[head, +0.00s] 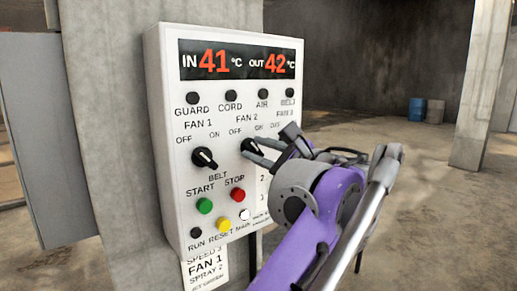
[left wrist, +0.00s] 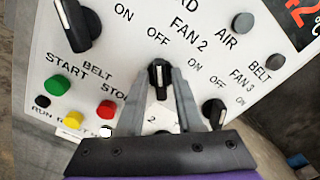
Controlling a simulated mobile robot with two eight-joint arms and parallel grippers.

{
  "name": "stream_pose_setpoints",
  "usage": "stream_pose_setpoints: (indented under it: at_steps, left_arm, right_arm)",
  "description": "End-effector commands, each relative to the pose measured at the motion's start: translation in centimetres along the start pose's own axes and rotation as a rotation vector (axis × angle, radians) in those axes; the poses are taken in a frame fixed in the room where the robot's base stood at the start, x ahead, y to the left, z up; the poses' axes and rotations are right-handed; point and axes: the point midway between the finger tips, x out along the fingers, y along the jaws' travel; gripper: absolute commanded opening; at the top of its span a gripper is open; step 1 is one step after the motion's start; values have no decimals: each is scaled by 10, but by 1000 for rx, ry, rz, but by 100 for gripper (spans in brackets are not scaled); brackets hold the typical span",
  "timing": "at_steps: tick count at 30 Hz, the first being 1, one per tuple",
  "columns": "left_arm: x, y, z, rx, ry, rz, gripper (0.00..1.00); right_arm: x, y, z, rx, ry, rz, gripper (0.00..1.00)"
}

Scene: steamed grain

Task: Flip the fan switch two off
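The fan 2 switch (head: 250,147) is a black rotary knob on the white control panel (head: 170,100). It also shows in the left wrist view (left wrist: 160,76), its white line upright there, pointing toward the OFF label. My left gripper (head: 263,151) reaches it from the right. In the left wrist view its two grey fingers (left wrist: 162,72) stand apart, one on either side of the knob. Any contact with the knob cannot be made out. My right gripper is in neither view.
The fan 1 knob (head: 204,158) is to the left, and the fan 3 knob (left wrist: 213,112) to the right. Green (head: 204,205), red (head: 238,195) and yellow (head: 223,224) buttons sit below. A concrete pillar (head: 105,110) stands behind the panel. The floor at right is open.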

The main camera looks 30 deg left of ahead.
Motion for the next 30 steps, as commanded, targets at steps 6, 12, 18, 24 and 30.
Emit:
stream_pose_setpoints:
  at_steps: [6, 12, 18, 24, 30]
  left_arm:
    - [0, 0, 0, 1, 0, 0, 48]
    - [-5, 0, 0, 1, 1, -1, 48]
    - [-37, -1, -1, 1, 6, -5, 48]
    - [-78, -1, -1, 1, 4, -4, 48]
    - [-103, -1, 0, 1, 2, -2, 48]
  right_arm:
    - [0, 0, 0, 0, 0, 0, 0]
    - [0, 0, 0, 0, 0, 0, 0]
    - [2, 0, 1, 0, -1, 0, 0]
    - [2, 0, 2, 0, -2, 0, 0]
    - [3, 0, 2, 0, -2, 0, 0]
